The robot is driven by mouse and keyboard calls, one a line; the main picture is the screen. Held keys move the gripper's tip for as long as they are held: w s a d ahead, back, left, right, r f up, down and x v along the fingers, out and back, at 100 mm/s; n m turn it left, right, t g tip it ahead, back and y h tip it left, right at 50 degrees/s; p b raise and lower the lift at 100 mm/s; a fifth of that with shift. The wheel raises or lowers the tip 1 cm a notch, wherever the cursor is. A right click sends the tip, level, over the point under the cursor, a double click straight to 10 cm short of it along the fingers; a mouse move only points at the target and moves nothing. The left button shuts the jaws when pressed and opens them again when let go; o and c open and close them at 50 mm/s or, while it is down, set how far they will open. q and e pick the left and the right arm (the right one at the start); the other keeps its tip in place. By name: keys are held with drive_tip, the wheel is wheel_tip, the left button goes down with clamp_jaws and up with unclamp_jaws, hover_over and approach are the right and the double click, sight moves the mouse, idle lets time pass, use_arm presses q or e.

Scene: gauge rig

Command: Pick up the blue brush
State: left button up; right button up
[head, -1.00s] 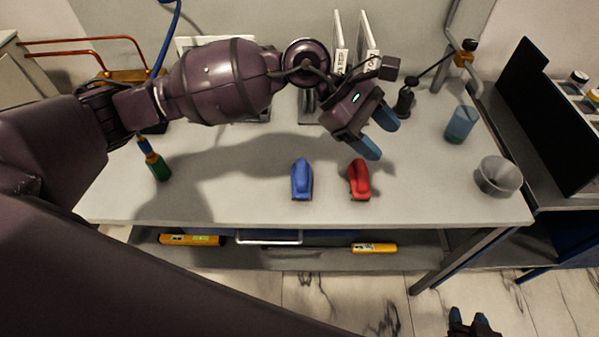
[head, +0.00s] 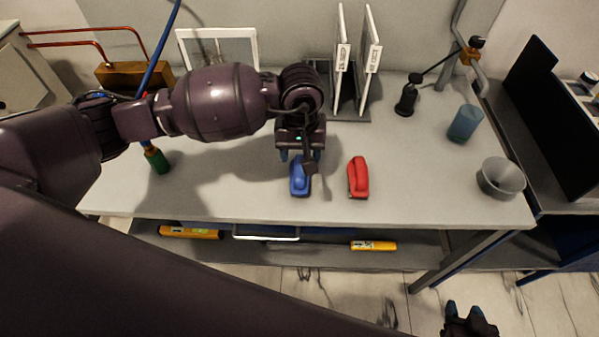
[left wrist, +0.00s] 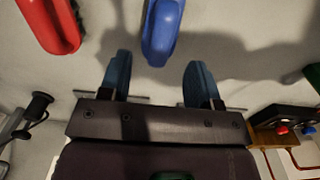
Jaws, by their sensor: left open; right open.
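The blue brush (head: 300,178) lies on the grey table, left of a red brush (head: 358,177). My left gripper (head: 299,157) is open, at the far end of the blue brush and partly covering it in the head view. In the left wrist view the blue brush (left wrist: 161,30) lies beyond the fingertips, between the lines of the two open fingers (left wrist: 158,75), with nothing held. The red brush (left wrist: 52,22) is at the upper left there. My right gripper (head: 467,312) is open and empty, low at the lower right, away from the table.
A blue cup (head: 465,124) and a grey funnel (head: 500,178) stand at the table's right. A rack with white plates (head: 368,62) stands behind. A green-handled tool (head: 156,160) is at left. Yellow tools (head: 190,232) lie on the lower shelf. The front middle of the table is clear.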

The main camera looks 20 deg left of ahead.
sight(300, 168)
use_arm(q)
drive_tip(key=shift+f, duration=0.85)
wheel_tip(300, 168, down, 3)
drive_tip(key=shift+s+a+f, duration=0.1)
drive_tip(key=shift+f, duration=0.65)
drive_tip(key=shift+c, duration=1.3)
drive_tip(key=c, duration=0.7)
drive_tip(key=shift+c, duration=0.5)
use_arm(e)
drive_tip(key=shift+w+r, duration=0.2)
drive_tip(key=shift+r, duration=0.2)
